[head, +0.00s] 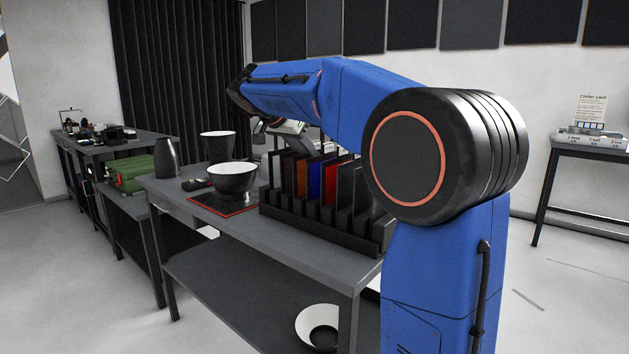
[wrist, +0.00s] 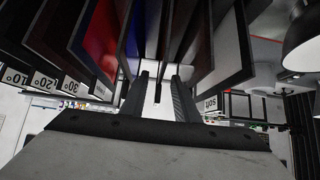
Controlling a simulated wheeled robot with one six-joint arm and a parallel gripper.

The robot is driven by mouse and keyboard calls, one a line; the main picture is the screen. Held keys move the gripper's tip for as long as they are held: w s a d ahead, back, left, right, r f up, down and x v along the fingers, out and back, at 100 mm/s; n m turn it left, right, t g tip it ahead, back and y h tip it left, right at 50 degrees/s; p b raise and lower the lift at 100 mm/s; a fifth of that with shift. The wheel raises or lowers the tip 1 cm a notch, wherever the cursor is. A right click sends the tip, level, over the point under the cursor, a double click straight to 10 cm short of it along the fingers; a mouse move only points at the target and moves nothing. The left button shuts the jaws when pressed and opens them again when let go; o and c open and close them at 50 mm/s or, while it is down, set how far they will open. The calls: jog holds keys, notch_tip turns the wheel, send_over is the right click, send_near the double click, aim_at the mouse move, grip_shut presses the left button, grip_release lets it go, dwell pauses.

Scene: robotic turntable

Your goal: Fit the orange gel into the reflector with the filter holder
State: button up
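The orange gel (head: 302,178) stands upright in a slotted black rack (head: 312,222) on the table, left of a blue and a red gel. I cannot single it out surely in the wrist view. A black reflector with a white inside (head: 233,180) sits open side up on a red-edged mat (head: 222,205), left of the rack. My gripper (wrist: 160,82) is open below the upright frames in the wrist view, with a gap between its fingers. In the head view its tips are hidden behind the rack's frames. I cannot tell which piece is the filter holder.
Another reflector (head: 217,146) stands behind, with a dark canister (head: 166,158) to its left. A green case (head: 130,172) is on the side bench. Another reflector (head: 318,326) lies on the lower shelf. Frames marked with degree labels crowd the rack closely.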

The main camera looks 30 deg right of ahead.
jog(key=x, duration=0.5)
jog(key=shift+w+d, duration=0.1)
jog(key=shift+d, duration=0.05)
jog(key=shift+c, duration=0.7)
grip_shut()
